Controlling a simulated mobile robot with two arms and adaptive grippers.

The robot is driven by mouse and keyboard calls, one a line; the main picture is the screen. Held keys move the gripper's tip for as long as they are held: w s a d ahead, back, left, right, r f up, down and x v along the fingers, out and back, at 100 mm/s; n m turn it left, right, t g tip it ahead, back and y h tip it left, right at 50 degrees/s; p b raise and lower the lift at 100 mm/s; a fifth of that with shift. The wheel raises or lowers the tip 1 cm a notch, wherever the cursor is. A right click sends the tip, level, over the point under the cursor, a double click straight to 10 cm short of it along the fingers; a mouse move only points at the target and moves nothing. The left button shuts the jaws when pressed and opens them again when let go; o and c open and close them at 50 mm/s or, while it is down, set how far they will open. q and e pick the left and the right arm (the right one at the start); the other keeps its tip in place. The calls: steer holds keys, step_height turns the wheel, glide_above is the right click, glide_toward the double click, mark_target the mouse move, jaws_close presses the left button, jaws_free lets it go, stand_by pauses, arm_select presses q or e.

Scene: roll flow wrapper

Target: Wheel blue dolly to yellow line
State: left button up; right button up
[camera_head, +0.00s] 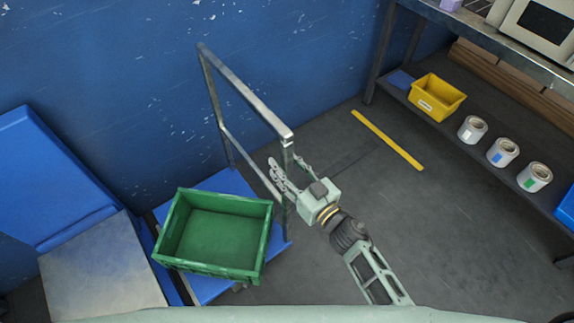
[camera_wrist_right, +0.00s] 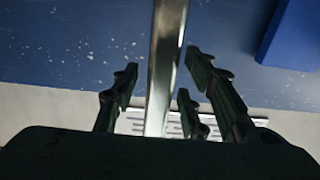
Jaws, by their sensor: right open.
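The blue dolly (camera_head: 274,245) stands on the dark floor near the blue wall, with a grey metal push handle (camera_head: 245,92) rising along its right side. A green crate (camera_head: 262,240) sits on its deck. The yellow line (camera_head: 387,139) lies on the floor to the right of the dolly, apart from it. My right gripper (camera_head: 281,175) is at the handle's near upright. In the right wrist view the open fingers (camera_wrist_right: 165,95) stand either side of a metal bar (camera_wrist_right: 167,60) of the handle. Whether they touch it I cannot tell. My left gripper is not in view.
A metal shelf (camera_head: 375,88) at the right holds a yellow bin (camera_head: 437,97) and several white rolls (camera_head: 503,152). A grey-topped blue unit (camera_head: 100,270) stands left of the dolly. Floor between dolly and line is clear apart from my arm.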

jaws_close()
stand_by(0.4)
